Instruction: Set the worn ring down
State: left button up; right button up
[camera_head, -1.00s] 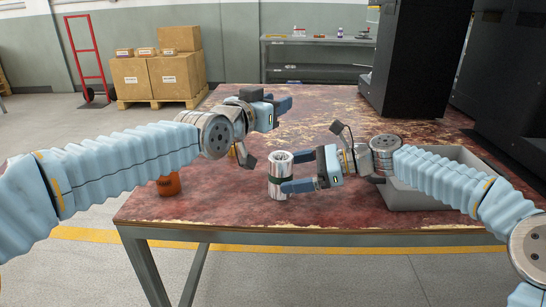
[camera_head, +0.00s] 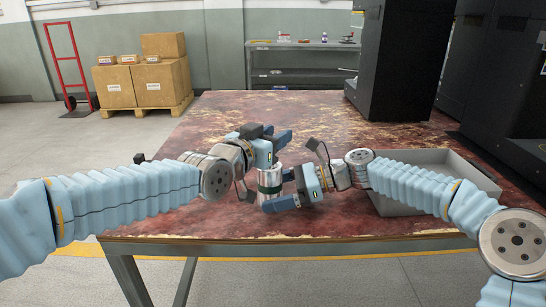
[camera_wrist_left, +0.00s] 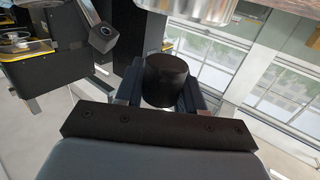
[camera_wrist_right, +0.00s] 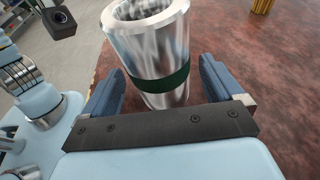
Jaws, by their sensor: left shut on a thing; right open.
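The worn ring (camera_wrist_left: 172,80), a dark short cylinder, sits between the fingers of my left gripper (camera_wrist_left: 165,88) in the left wrist view. That gripper (camera_head: 283,143) is shut on it, above and behind a metal cylinder (camera_head: 269,184); in the head view I cannot make the ring out clearly. The shiny cylinder with a dark green band stands upright on the table and fills the right wrist view (camera_wrist_right: 150,50). My right gripper (camera_head: 281,189) is open, with its blue fingers on either side of the cylinder; I cannot tell whether they touch it.
A grey tray (camera_head: 466,168) stands on the right of the worn red table (camera_head: 330,222), partly behind my right arm. A black machine (camera_head: 398,65) rises at the back right. The table's back left is clear. Part of a yellow object (camera_wrist_right: 262,5) shows in the right wrist view.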

aim_at(273, 168)
pick_arm(q)
notch_tip(273, 168, down, 4)
jog(key=shift+f, duration=0.25)
jog(key=shift+b, duration=0.3)
jog(key=shift+s+f+b, duration=0.1)
jog(key=shift+f+b, duration=0.1)
jog(key=shift+b, duration=0.1)
jog(key=o, duration=1)
jog(key=shift+o, duration=0.2)
jog(key=shift+r, duration=0.1)
